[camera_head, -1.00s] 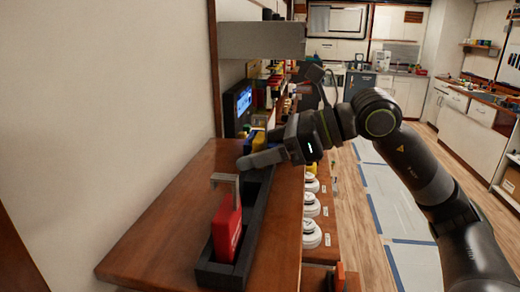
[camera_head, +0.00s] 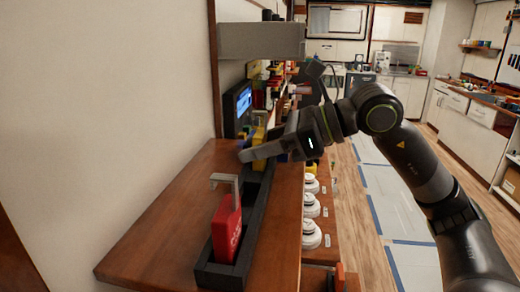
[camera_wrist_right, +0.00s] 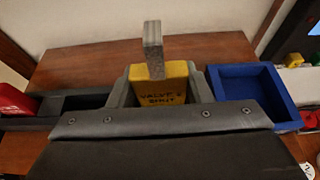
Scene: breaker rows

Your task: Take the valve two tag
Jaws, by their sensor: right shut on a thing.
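A yellow tag (camera_wrist_right: 158,90) with a grey hook at its top reads "VALVE 2 SHUT" in the wrist view. My right gripper (camera_head: 249,154) is shut on it, above the far part of a black rack (camera_head: 252,228). A bit of the yellow tag (camera_head: 258,165) shows under the fingers in the head view. How far its lower end sits in the rack is hidden. A red tag (camera_head: 226,228) with a grey hook stands in the near end of the rack. It also shows at the left edge of the wrist view (camera_wrist_right: 14,101). My left gripper is not in view.
The rack stands on a brown wooden shelf (camera_head: 165,225) along the wall. A blue open tray (camera_wrist_right: 249,84) is beside the tag. A grey box (camera_head: 262,41) overhangs behind. White round knobs (camera_head: 311,205) line the right side.

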